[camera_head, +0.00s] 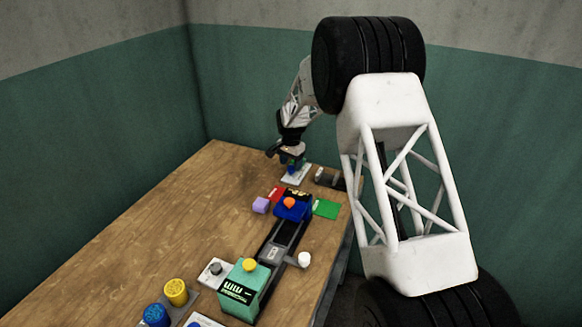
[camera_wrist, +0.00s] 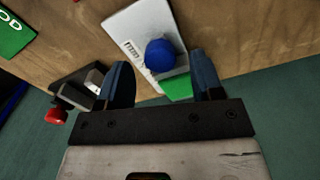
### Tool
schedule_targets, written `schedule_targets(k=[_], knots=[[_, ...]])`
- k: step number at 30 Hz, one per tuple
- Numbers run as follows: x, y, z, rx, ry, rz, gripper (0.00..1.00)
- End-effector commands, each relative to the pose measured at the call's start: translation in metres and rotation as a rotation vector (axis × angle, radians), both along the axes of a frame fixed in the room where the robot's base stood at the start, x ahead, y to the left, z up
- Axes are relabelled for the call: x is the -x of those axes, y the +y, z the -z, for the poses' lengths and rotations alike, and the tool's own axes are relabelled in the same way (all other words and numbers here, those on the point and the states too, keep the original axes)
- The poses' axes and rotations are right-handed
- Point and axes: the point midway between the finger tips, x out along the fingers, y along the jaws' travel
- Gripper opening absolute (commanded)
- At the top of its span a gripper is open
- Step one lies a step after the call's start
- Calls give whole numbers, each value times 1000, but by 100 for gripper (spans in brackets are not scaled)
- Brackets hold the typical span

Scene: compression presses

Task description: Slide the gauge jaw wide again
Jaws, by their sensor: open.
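The gauge is a white plate (camera_wrist: 128,28) with black scale marks along one edge. A round blue knob (camera_wrist: 160,55) shows on it, with a green piece (camera_wrist: 178,88) beside it; which part is the sliding jaw I cannot tell. My gripper (camera_wrist: 160,62) is open, its two dark fingers on either side of the blue knob in the wrist view, with a visible gap on each side. In the head view my gripper (camera_head: 285,153) is over the white plate (camera_head: 296,175) at the far end of the table and hides much of it.
A dark fixture with a red knob (camera_wrist: 56,115) stands close by. The table's left side is clear.

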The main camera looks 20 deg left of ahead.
Motion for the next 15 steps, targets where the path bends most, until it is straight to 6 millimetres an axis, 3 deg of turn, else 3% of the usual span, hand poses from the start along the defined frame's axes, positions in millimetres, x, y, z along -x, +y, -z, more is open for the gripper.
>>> schedule_targets(k=[6,15], knots=[[0,0,16,0,0,0,60],[0,0,19,0,0,0,60]])
